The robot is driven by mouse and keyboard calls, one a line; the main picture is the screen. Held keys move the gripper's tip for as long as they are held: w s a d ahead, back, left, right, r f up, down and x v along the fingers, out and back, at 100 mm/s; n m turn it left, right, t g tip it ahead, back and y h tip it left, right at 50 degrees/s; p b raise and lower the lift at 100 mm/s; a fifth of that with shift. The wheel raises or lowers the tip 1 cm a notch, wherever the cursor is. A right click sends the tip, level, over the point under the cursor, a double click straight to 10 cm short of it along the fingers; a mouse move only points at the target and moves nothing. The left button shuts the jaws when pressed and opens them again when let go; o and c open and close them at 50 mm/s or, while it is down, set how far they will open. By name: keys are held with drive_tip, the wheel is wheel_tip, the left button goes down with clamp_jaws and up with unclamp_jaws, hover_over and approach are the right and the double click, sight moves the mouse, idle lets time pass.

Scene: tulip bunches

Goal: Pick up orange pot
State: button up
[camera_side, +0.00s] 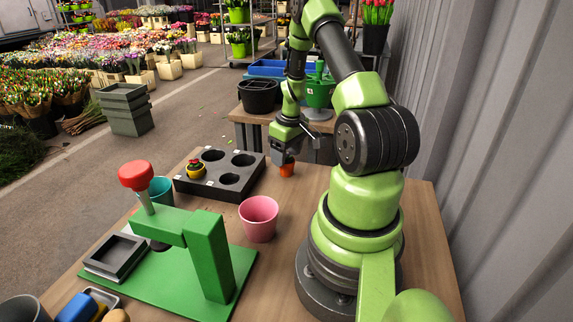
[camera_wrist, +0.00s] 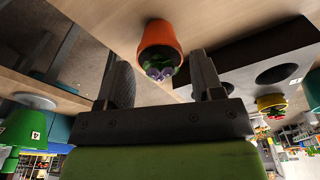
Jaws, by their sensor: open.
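The orange pot (camera_side: 287,169) stands on the wooden table, just below my gripper (camera_side: 284,156) in the side view. In the wrist view the orange pot (camera_wrist: 158,40) appears upside down, with a small green plant with purple tops in it. My gripper (camera_wrist: 163,78) is open in the wrist view, its two dark fingers apart. The pot shows beyond the fingertips, roughly in line with the gap between them. Nothing is held. I cannot tell whether the fingers touch the pot.
A dark tray (camera_side: 220,187) with round holes holds a yellow pot (camera_side: 195,169) left of the orange pot. A pink pot (camera_side: 258,218) stands nearer the camera. A green press (camera_side: 205,250) with a red knob stands at front left. A grey wall is at right.

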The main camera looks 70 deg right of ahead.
drive_tip(key=shift+c, duration=0.4)
drive_tip(key=c, duration=0.9)
drive_tip(key=r, duration=0.9)
drive_tip(key=shift+w+a+r, duration=0.2)
drive_tip(key=shift+w, duration=0.15)
drive_tip(key=w+a+n, duration=0.2)
drive_tip(key=w+a, duration=0.1)
drive_tip(key=w+a+r+n, duration=0.1)
drive_tip(key=w+a+n, duration=0.1)
drive_tip(key=w+a, duration=0.2)
drive_tip(key=w+a+n, duration=0.2)
drive_tip(key=w+a, duration=0.1)
drive_tip(key=shift+w+a+r+y, duration=0.15)
drive_tip(key=shift+a+r+y, duration=0.15)
drive_tip(key=shift+r+y, duration=0.1)
